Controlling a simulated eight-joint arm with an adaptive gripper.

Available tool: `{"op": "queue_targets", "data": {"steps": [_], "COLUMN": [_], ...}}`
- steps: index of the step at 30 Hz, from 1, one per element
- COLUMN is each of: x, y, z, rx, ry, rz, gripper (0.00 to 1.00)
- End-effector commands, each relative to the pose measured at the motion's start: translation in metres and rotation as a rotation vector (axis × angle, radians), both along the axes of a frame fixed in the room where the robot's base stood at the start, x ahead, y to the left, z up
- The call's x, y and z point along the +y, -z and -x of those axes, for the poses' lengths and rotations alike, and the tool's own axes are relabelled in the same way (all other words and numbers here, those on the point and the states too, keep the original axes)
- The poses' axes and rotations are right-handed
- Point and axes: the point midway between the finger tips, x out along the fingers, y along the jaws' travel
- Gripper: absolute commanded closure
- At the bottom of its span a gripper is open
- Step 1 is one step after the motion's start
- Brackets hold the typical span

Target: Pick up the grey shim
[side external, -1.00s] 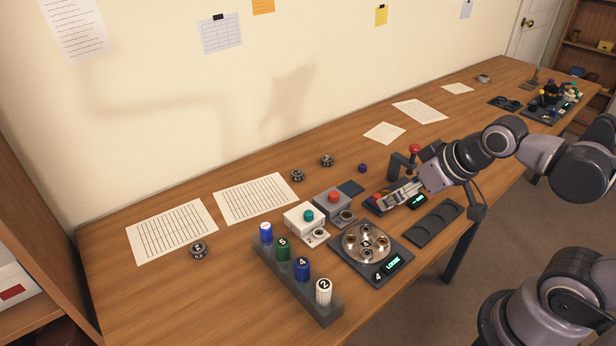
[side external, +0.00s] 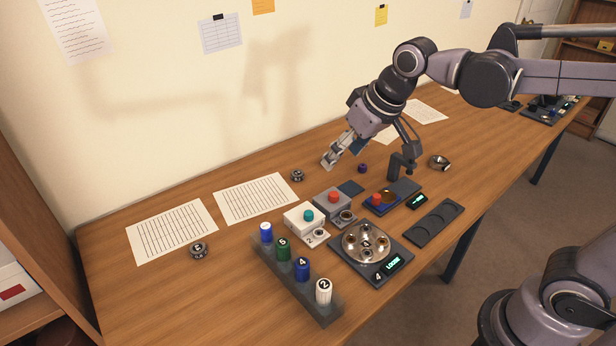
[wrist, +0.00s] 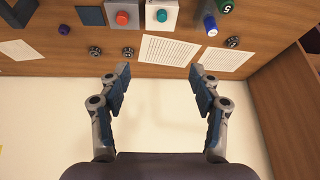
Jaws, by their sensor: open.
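Three small dark grey round pieces lie on the table; I cannot tell which, if any, is the grey shim. One (side external: 199,250) lies on the left sheet's edge. Another (side external: 298,175) lies beside the second sheet. The third (wrist: 95,51) is hidden behind my gripper in the side view but shows in the wrist view, close to the second piece (wrist: 128,51). My gripper (side external: 330,161) is above the back of the table, near these two. In the wrist view its fingers (wrist: 160,74) are wide apart with nothing between them.
A small purple piece (side external: 362,168) lies right of my gripper. In front stand the white box with a teal button (side external: 304,217), the grey box with a red button (side external: 333,201), a round metal plate (side external: 366,243) and a bottle rack (side external: 330,310). The wall is close behind.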

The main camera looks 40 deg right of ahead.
Motion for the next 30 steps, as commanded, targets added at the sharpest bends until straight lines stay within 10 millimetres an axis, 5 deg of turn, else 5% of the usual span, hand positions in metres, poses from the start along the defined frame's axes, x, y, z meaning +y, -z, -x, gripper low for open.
{"op": "queue_targets", "data": {"steps": [7, 14, 21, 30], "x": [0.050, 0.104, 0.165, 0.237], "y": [-0.005, 0.010, 0.044, 0.104], "z": [-0.063, -0.114, -0.154, -0.178], "rx": [0.083, 0.158, 0.235, 0.318], "ry": [-0.038, -0.068, -0.098, -0.126], "rz": [0.000, 0.009, 0.030, 0.062], "gripper": [0.36, 0.36, 0.36, 0.36]}}
